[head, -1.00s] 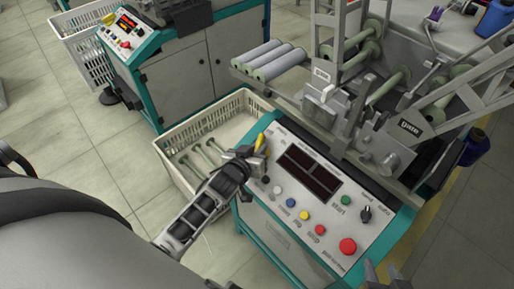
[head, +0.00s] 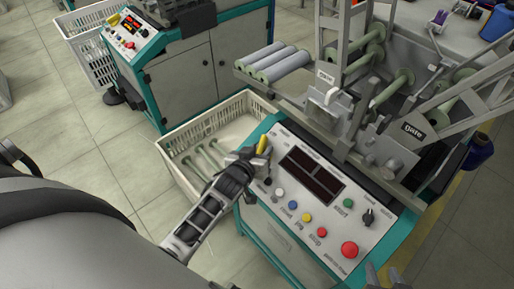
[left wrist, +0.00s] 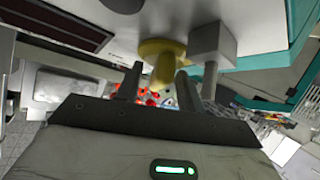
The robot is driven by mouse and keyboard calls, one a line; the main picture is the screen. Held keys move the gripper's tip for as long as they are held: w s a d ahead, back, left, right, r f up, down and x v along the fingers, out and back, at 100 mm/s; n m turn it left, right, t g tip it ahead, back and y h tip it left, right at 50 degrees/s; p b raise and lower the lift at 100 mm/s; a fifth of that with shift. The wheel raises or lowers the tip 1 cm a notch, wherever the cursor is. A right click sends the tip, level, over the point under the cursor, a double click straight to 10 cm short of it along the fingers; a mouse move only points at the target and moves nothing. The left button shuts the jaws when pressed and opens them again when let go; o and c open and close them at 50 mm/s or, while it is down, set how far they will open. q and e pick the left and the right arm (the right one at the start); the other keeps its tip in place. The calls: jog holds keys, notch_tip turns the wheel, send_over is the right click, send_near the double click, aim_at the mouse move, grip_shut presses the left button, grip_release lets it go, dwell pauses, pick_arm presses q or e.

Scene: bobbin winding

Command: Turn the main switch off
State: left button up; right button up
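The main switch, a yellow knob (head: 262,145) on a round yellow base, sits at the upper left corner of the sloping control panel (head: 275,222). The knob also shows in the left wrist view (left wrist: 162,65). My left gripper (head: 246,155) is at this knob. In the left wrist view its fingers (left wrist: 157,86) stand apart, one on each side of the yellow handle; I cannot tell whether they touch it. My right gripper (head: 383,277) shows only its fingertips at the bottom edge, apart and empty.
The panel holds a dark display (head: 313,175), several coloured buttons, a red mushroom button (head: 349,249) and a black selector (head: 368,216). A white crate (head: 190,133) with green bobbins stands left of the machine. Metal winding parts rise behind the panel.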

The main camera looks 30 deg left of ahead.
pick_arm(q)
jog(key=p+v, duration=0.1)
jog(key=v, duration=1.5)
jog(key=shift+p, duration=0.4)
jog(key=s+d+m+g+h, duration=0.3)
jog(key=d+m, duration=0.3)
jog(key=d, duration=0.2)
jog(key=shift+s+d+f+h, duration=0.2)
jog(key=shift+s+f+h, duration=0.15)
jog(key=shift+h, duration=0.25)
